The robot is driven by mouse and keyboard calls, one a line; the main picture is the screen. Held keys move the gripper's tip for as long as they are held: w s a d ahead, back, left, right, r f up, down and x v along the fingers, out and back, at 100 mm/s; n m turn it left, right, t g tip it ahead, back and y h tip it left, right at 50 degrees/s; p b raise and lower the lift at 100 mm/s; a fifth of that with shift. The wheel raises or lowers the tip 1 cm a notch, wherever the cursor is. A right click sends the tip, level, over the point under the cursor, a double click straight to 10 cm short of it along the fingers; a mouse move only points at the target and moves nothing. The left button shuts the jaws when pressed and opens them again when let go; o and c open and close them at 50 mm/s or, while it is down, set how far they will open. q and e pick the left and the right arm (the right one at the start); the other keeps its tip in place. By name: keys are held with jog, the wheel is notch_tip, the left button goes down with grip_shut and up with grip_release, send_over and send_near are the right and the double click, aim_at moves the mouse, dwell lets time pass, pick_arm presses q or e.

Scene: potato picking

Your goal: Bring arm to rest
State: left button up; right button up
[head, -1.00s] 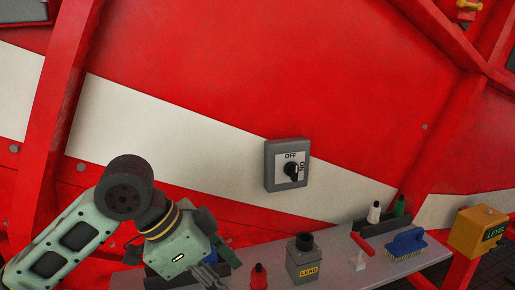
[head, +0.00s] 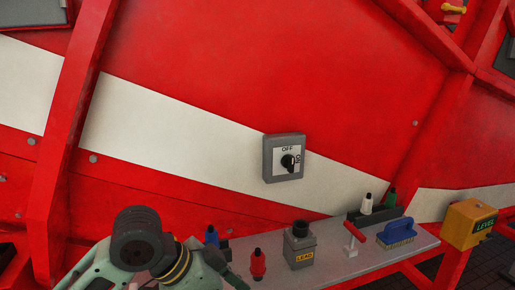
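My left arm (head: 140,245) comes in at the bottom left, low in front of the shelf's left end. Its gripper is mostly cut off by the bottom edge, and I cannot see its fingertips. My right arm and gripper are not in view. A grey switch box (head: 284,158) with a black knob and "OFF" lettering is fixed on the red and white wall, well above and right of the arm. Nothing touches the knob.
A grey shelf (head: 340,272) holds a red bottle (head: 258,264), a grey box marked LEAD (head: 300,246), a blue brush (head: 397,231) and a red-handled tool (head: 356,233). A yellow LEVEL box (head: 470,224) stands at the right. The space before the switch is clear.

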pick_arm(q)
jog(key=s+a+f+n+t, duration=0.1)
jog(key=s+f+n, duration=0.2)
jog(key=f, duration=0.5)
jog(key=s+a+f+n+t, duration=0.1)
jog(key=s+a+f+n, duration=0.15)
jog(key=f, duration=0.45)
jog(key=s+a+f+n+y, duration=0.6)
jog(key=s+a+f, duration=0.5)
jog(key=s+a, duration=0.25)
notch_tip(320, 180, down, 24)
jog(key=s+d+g, duration=0.1)
jog(key=g, duration=0.1)
jog(key=s+a+f+g, duration=0.1)
jog(key=s+a+f, duration=0.2)
jog(key=s+f, duration=1.4)
jog(key=shift+s+f, duration=0.35)
jog(key=shift+f, duration=0.1)
